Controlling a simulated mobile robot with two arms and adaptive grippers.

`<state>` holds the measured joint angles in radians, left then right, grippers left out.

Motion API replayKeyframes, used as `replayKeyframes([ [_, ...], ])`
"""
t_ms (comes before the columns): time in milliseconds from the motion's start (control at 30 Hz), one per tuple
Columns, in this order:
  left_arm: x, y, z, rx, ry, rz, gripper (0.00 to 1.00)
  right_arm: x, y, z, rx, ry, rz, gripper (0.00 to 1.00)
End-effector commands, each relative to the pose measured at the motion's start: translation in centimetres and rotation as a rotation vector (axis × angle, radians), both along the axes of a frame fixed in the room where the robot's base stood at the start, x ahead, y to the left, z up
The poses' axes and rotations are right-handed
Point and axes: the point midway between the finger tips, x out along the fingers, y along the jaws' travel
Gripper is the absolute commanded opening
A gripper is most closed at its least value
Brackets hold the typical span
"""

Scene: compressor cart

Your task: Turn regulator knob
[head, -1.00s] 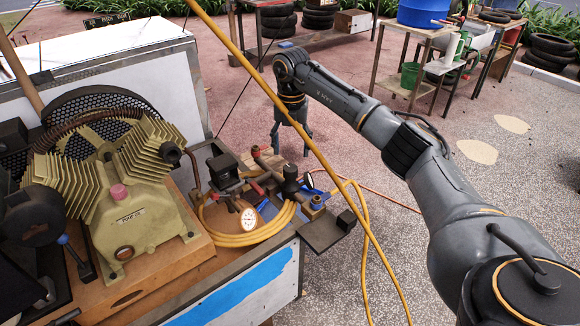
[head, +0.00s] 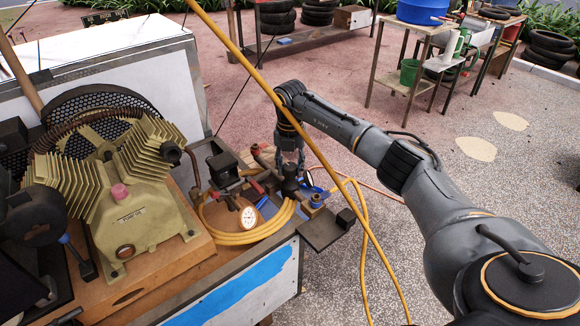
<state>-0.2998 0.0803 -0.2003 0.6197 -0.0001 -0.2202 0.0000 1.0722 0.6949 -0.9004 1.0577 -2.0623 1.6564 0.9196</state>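My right gripper (head: 290,166) points down over the fittings at the right end of the compressor cart. Its two fingers are spread apart, with their tips just above or beside a black, upright knob-like part (head: 290,186), which appears to be the regulator knob. Whether the fingers touch it cannot be told. A round white pressure gauge (head: 248,217) faces the camera to the lower left of that part.
The tan compressor pump (head: 125,205) fills the cart's left. A coiled yellow hose (head: 240,236) lies around the fittings, and a yellow line (head: 330,170) crosses the view diagonally in front. A dark plate (head: 322,232) juts from the cart's right edge.

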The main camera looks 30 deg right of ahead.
Motion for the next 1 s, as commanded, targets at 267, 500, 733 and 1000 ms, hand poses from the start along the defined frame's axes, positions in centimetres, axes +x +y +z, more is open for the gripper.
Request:
replayKeyframes([
  [267,0.04,0.0,-0.02,0.0,-0.001,0.0,0.0,-0.01,0.0,0.0,-0.001,0.001,0.009,0.07],
  [500,0.06,0.0,-0.13,0.0,-0.001,0.0,0.0,-0.02,-0.02,-0.02,-0.002,0.001,0.089,0.07],
  [733,0.07,-0.01,-0.36,0.0,-0.001,0.0,0.0,0.0,-0.06,-0.01,-0.002,0.0,0.261,0.07],
  [1000,0.08,0.0,-0.73,0.0,-0.001,0.0,0.0,-0.01,-0.04,-0.02,0.0,0.001,0.517,0.07],
])
